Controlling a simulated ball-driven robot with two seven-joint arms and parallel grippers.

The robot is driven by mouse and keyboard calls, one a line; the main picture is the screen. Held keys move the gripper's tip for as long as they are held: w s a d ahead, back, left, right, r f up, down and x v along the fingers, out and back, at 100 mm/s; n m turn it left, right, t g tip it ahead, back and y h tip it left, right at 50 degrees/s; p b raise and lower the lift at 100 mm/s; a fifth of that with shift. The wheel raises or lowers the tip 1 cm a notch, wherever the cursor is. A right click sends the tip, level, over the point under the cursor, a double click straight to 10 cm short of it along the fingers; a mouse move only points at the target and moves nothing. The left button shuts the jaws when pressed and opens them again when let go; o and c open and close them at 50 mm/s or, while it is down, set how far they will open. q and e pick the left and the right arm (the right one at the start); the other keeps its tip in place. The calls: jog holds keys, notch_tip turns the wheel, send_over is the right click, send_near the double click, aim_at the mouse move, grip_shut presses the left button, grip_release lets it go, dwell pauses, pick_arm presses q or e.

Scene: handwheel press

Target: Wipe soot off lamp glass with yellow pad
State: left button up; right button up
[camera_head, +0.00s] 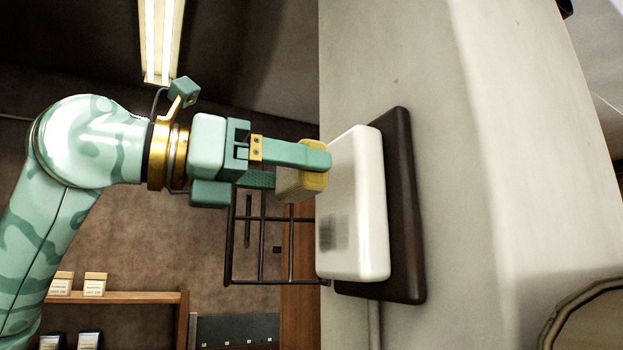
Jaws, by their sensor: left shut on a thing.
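The lamp glass (361,215) is a white, rounded panel on a dark backing plate (408,200), fixed to a pale wall or column. A grey soot patch (327,232) shows low on its left-facing side. My left gripper (300,168) comes in from the left and is shut on the yellow pad (303,187). The pad is at the panel's left-facing side, above the soot patch. I cannot tell whether it touches the glass. The gripper's fingers hide part of the pad. My right gripper is not in view.
The pale column (460,130) fills the middle right. A dark metal rack (262,250) stands behind and below the gripper. A wooden shelf (140,296) with small boxes is at lower left. A lit ceiling lamp (160,40) hangs above. A round-edged framed object (590,320) is at lower right.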

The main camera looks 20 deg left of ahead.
aim_at(286, 171)
pick_arm(q)
jog(key=shift+s+a, duration=0.4)
jog(key=shift+s, duration=0.05)
jog(key=shift+v, duration=1.6)
jog(key=shift+w+d, duration=0.1)
